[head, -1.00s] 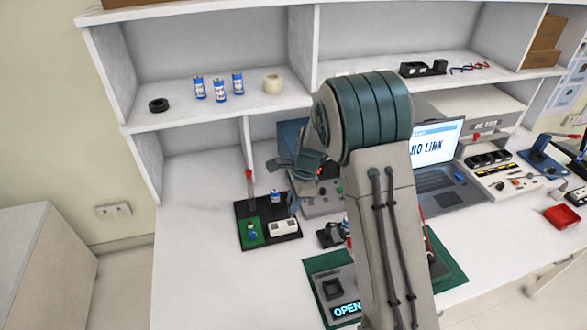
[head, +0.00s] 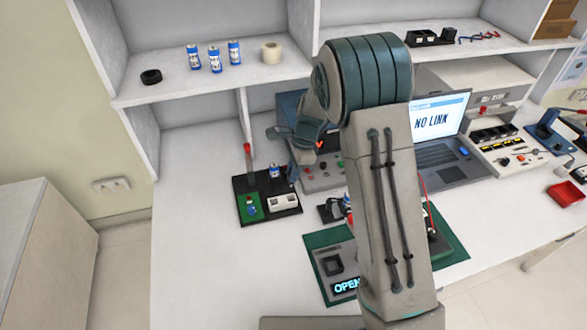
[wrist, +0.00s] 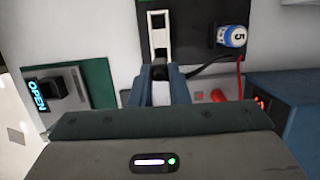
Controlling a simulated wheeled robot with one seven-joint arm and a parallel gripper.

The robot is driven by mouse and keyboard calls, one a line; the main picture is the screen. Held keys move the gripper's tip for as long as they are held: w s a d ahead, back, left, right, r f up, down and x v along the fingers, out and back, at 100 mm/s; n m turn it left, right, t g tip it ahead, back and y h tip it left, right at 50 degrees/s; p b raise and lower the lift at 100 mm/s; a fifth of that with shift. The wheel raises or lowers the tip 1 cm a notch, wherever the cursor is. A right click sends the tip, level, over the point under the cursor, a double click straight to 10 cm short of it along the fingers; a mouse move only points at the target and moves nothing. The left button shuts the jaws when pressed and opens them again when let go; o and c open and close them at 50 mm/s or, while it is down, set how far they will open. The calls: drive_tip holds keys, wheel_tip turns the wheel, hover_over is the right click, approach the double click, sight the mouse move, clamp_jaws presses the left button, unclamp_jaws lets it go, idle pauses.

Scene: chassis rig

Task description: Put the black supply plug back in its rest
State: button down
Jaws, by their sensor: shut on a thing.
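My gripper (wrist: 160,80) is shut on the black plug (wrist: 160,71), which shows as a small dark piece between the fingertips in the wrist view. A black cable (wrist: 205,63) runs off to the right beside it. The plug sits just below the end of a white two-window block (wrist: 159,40) in that view; I cannot tell whether they touch. The white block also shows in the head view (head: 284,202), on a black board (head: 248,184). In the head view my arm hides most of the gripper and the plug. I cannot make out the plug's rest for sure.
A blue-and-white can (wrist: 231,37) stands on the board, near a red piece (wrist: 241,75). A green mat (head: 318,240) holds a unit with an OPEN display (head: 346,285). A blue box (wrist: 285,105) is close at right. A laptop (head: 440,125) reads NO LINK.

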drive_tip(key=shift+d+b+x, duration=0.25)
drive_tip(key=shift+b+x, duration=0.35)
drive_tip(key=shift+x, duration=0.45)
drive_tip(key=shift+d+b+x, duration=0.25)
drive_tip(key=shift+b+x, duration=0.35)
drive_tip(key=shift+x, duration=0.5)
drive_tip(key=shift+w+f+b, duration=0.15)
drive_tip(key=shift+f+b, duration=1)
drive_tip(key=shift+f, duration=1)
drive_tip(key=c, duration=1.3)
unclamp_jaws()
drive_tip(key=s+v, duration=0.1)
drive_tip(key=v, duration=1.2)
drive_tip(key=shift+w+r, duration=0.4)
drive_tip(key=shift+w, duration=0.1)
drive_tip(key=shift+d, duration=0.15)
